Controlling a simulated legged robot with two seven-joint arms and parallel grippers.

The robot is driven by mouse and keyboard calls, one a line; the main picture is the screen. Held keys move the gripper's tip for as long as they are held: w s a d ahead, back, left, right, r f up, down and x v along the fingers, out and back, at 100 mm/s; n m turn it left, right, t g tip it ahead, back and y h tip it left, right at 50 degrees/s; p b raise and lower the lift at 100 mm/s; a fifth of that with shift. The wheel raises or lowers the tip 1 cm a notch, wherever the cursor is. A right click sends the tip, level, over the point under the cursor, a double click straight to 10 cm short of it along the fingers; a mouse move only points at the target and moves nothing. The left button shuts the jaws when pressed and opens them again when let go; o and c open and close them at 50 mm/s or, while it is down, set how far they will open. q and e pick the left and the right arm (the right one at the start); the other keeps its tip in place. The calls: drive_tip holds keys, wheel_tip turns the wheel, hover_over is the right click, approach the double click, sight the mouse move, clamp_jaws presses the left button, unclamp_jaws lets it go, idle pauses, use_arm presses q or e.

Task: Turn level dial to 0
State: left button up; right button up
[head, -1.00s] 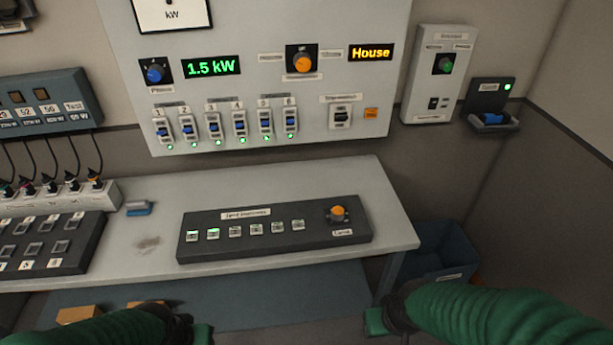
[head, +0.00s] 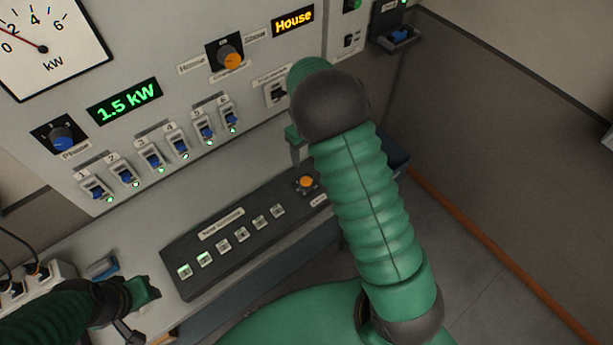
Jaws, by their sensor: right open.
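The dial with an orange knob (head: 306,182) sits at the right end of the dark desk console (head: 183,250). Its small label is too blurred to read for certain, and no scale value is legible. My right gripper (head: 294,143) is open, just above and behind the orange knob in the picture and apart from it. My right forearm and wrist hide most of this gripper and the console's right end. My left gripper (head: 140,300) is low at the left, over the desk's front edge, away from the dial; its jaw opening is unclear.
Floor at right is clear.

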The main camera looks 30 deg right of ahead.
drive_tip(key=p, duration=0.2)
hover_over(306, 181)
wheel_tip(306, 181, down, 9)
drive_tip(key=shift+w+f, duration=0.15)
drive_tip(key=shift+f, duration=0.05)
drive_tip(key=f, duration=0.5)
drive_tip(key=shift+s+f, duration=0.2)
drive_tip(key=shift+f, duration=0.4)
use_arm(q)
drive_tip(key=shift+w+r, duration=0.2)
drive_tip(key=shift+r, duration=0.35)
drive_tip(key=shift+w+r, duration=0.2)
drive_tip(key=shift+r, duration=0.3)
use_arm(e)
drive_tip(key=shift+w+f, duration=0.1)
drive_tip(key=shift+c, duration=0.4)
clamp_jaws()
